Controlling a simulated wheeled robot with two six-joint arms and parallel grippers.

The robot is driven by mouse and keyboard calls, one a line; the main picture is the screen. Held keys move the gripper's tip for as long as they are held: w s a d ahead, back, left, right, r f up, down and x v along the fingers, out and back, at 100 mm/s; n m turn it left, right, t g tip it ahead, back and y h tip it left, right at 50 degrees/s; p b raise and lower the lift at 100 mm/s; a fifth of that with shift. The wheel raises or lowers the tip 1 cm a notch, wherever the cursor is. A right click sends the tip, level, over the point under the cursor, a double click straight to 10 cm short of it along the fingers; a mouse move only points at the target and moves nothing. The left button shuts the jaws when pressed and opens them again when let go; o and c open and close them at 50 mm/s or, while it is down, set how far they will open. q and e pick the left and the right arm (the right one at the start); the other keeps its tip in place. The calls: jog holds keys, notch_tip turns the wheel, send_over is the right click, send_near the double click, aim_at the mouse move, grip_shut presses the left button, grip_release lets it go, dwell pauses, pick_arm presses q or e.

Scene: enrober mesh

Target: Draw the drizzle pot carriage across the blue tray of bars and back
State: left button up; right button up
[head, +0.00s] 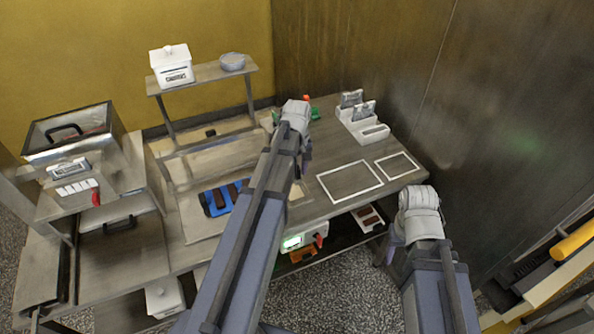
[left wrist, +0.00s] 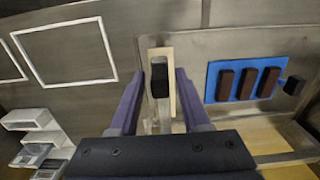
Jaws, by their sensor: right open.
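The blue tray (head: 206,205) lies on the bench left of my left arm, with several dark brown bars on it. It also shows at the right of the left wrist view (left wrist: 212,88). My left gripper (left wrist: 160,90) has its purple fingers apart, with a black block (left wrist: 160,82) in line with the gap and a cream strip (left wrist: 172,60) behind it. Clear space shows on both sides of the block; I cannot tell whether it belongs to the drizzle pot carriage. My left arm hides part of the bench. My right gripper (head: 389,252) is open beside the bench's front edge.
Two white outlines (head: 350,181) mark the bench on the right. White holders (head: 362,120) stand at the back right. A raised shelf (head: 205,77) bears a white pot (head: 172,66) and a bowl (head: 232,62). A steel machine (head: 75,135) stands left.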

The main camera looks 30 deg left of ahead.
pick_arm(q)
grip_shut()
dwell(1.2)
